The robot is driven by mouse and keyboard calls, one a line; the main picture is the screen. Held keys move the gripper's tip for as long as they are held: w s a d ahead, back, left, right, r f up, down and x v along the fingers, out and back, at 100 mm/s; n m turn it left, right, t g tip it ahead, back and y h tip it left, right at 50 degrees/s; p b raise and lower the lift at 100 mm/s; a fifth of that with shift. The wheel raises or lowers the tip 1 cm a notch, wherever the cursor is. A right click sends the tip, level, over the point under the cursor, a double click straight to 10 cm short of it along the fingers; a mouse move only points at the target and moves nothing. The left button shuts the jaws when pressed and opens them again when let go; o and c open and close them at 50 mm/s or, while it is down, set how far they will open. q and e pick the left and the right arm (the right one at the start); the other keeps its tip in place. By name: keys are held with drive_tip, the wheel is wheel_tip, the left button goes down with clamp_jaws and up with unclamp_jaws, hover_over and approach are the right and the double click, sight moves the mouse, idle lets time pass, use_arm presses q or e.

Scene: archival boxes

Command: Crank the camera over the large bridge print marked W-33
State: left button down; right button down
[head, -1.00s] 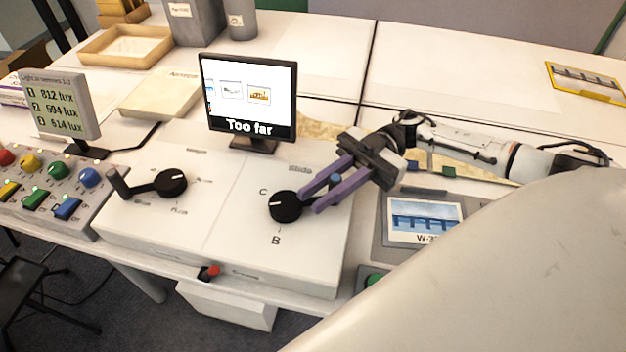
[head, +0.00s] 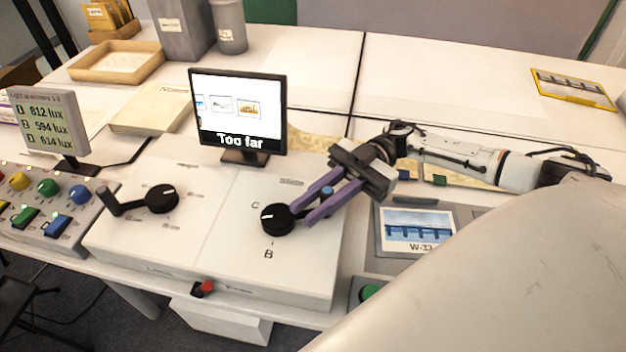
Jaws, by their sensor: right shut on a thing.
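The right-hand crank, a black hub (head: 277,219) with a white mark, stands on a white control box (head: 215,240) near the letters C and B. My right gripper (head: 312,207) has purple fingers and is shut on the crank's handle, whose blue top (head: 327,191) shows between them. The fingers hide most of the crank arm. A monitor (head: 240,112) behind the box reads "Too far" and shows small thumbnail pictures. The bridge print marked W-33 (head: 417,226) lies in a grey holder to the right of the box, partly covered by my own body. My left gripper is not in view.
A second black crank (head: 162,199) with its handle to the left is on the same box. A small red-ended switch (head: 206,287) is on the box's front. A lux display (head: 46,120) and coloured buttons (head: 48,190) stand at left. A yellow-edged bridge print (head: 573,89) lies far right.

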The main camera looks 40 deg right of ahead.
drive_tip(key=shift+s+d+f, duration=0.15)
drive_tip(key=shift+f, duration=0.05)
